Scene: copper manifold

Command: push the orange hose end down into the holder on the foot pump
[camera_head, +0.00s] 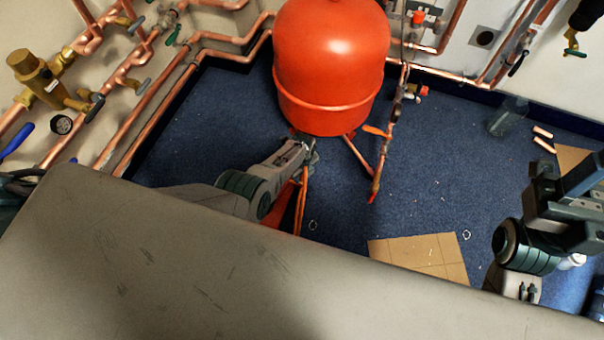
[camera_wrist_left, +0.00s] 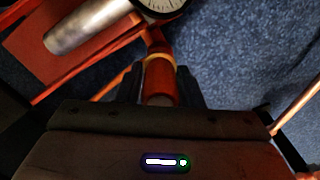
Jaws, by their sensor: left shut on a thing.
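My left gripper (camera_head: 308,146) is low over the blue floor in front of the red tank. In the left wrist view its two dark fingers (camera_wrist_left: 160,88) are shut on the orange hose end (camera_wrist_left: 160,78), a short orange-red tube with a yellowish band above it. The foot pump shows there as an orange-red frame (camera_wrist_left: 85,62) with a silver cylinder (camera_wrist_left: 88,22) and a white dial gauge. In the head view the pump (camera_head: 281,208) is partly hidden by my left arm. I cannot make out the holder or whether the hose end sits in it. My right gripper (camera_head: 582,180) is at the right edge; its fingertips are unclear.
The red tank (camera_head: 331,65) stands close behind my left gripper, with a copper pipe and orange-handled valve (camera_head: 377,132) to its right. Copper pipes line the left wall.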

